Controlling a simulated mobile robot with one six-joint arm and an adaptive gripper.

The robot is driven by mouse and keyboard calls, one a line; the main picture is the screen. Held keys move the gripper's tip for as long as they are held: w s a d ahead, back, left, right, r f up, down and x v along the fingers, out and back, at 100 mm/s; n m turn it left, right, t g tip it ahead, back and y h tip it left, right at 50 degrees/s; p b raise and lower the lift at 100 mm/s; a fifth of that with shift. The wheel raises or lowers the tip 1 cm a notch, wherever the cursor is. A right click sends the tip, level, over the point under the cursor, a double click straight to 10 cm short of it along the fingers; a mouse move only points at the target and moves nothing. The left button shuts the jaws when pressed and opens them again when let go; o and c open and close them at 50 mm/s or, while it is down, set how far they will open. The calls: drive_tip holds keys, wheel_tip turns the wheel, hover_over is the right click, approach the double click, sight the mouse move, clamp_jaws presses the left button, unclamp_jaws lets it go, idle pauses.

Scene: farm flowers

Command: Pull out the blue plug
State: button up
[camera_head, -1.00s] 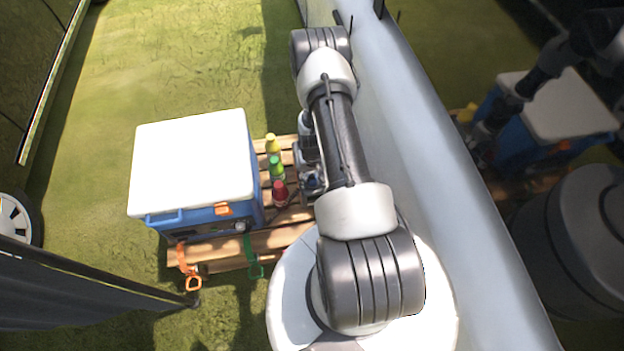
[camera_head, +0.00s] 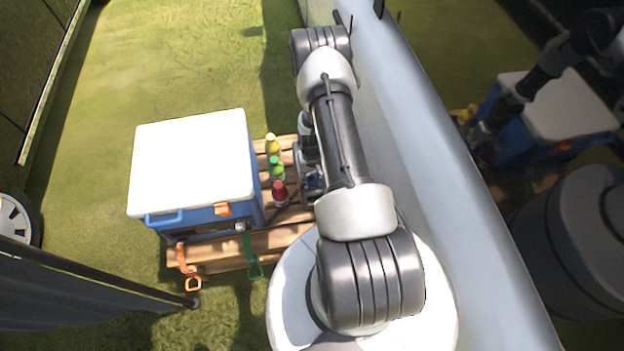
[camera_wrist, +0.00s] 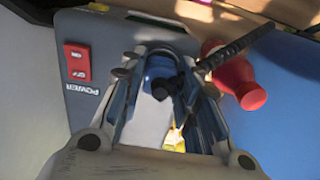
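In the wrist view, a blue plug (camera_wrist: 160,67) with a black cable end sits between the two fingers of my gripper (camera_wrist: 163,72). The fingers flank the plug on both sides; whether they press on it cannot be told. The black cable (camera_wrist: 235,48) runs from the plug's area to the upper right. A grey power box (camera_wrist: 77,104) with a red ON/OFF switch (camera_wrist: 77,62) and the word POWER lies to the left and behind. Whether the plug is seated in a socket is hidden. In the head view my gripper is largely hidden by my arm, beside the bottles.
A blue cooler with a white lid (camera_head: 190,160) stands on a wooden pallet (camera_head: 270,240). Yellow (camera_head: 272,145), green (camera_head: 276,167) and red (camera_head: 280,192) bottles stand beside it. A pale shiny wall (camera_head: 430,130) is close on my arm's right. Grass lies open beyond.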

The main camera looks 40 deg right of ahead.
clamp_jaws()
drive_tip(key=shift+r, duration=0.1)
drive_tip(key=shift+r+p, duration=2.05)
drive_tip(key=shift+r, duration=0.9)
